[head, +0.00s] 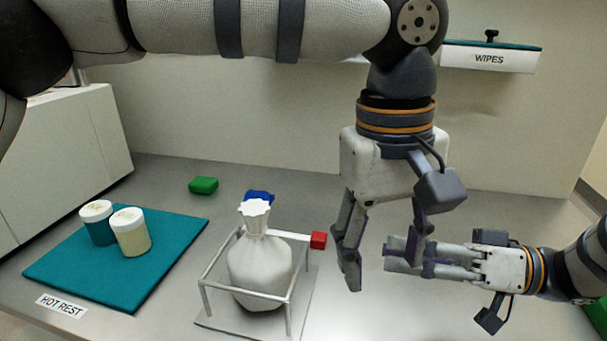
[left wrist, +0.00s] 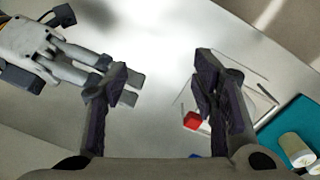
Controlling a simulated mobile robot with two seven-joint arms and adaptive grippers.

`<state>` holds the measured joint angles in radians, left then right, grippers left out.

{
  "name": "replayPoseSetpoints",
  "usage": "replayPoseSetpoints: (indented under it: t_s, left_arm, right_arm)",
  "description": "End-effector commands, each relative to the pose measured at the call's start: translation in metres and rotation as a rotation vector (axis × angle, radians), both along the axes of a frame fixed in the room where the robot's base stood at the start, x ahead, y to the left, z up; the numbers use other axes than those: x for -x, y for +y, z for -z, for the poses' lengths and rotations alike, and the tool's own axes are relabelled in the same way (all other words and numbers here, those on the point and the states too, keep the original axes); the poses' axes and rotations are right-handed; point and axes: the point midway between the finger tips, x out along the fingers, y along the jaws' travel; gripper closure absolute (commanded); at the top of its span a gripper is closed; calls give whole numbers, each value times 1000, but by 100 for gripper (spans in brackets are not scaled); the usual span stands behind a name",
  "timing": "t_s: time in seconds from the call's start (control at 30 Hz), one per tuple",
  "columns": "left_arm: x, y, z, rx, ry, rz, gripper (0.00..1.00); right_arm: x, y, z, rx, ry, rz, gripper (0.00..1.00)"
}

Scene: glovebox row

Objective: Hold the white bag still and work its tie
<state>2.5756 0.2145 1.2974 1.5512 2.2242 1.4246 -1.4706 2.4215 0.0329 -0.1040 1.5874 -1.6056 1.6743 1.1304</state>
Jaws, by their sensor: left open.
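The white bag (head: 262,270) stands upright inside a grey wire frame (head: 204,296), its neck gathered below a flared top. A pale strip runs right from the neck to a red block (head: 318,240); a blue piece (head: 258,196) shows behind the top. My left gripper (head: 384,270) points down, open and empty, right of the red block and apart from it. In the left wrist view the red block (left wrist: 193,120) lies by one finger, which hides the bag. My right gripper (head: 388,256) comes from the right, fingers together, tips near or behind a left finger; touching cannot be told.
A teal mat (head: 150,280) labelled HOT REST holds two lidded jars (head: 131,232) (head: 98,222) at left. A green block (head: 203,185) lies behind. A WIPES box (head: 489,58) is on the back wall. A white machine (head: 70,150) stands far left.

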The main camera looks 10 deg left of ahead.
Motion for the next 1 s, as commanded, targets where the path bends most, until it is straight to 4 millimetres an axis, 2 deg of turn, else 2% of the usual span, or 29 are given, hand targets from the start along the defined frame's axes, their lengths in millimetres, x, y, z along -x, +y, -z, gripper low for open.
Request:
replayPoseSetpoints:
  t_s: [0.03,0.1,0.2,0.3,0.4,0.47,0.57,0.8,1.0]
  left_arm:
    - [-16,21,-15,-4,-9,-117,47]
    - [-35,55,-34,-16,-11,-330,47]
    - [-54,103,-57,-31,1,-650,47]
    - [-62,143,-73,-45,20,-907,47]
    - [-65,167,-81,-54,33,-1059,47]
    - [-65,174,-83,-58,39,-1104,47]
    - [-65,177,-73,-63,41,-1124,47]
    - [-65,177,-15,-64,42,-1120,47]
    - [-65,176,23,-62,41,-1119,47]
  right_arm:
    - [0,0,0,0,1,0,67]
    - [0,0,0,0,1,0,67]
    - [0,0,0,0,1,0,67]
    - [0,0,0,0,1,0,67]
    - [0,0,0,0,1,0,67]
    - [0,0,0,0,1,0,67]
    - [0,0,0,0,1,0,67]
    - [0,0,0,0,1,0,67]
    - [0,0,0,0,1,0,67]
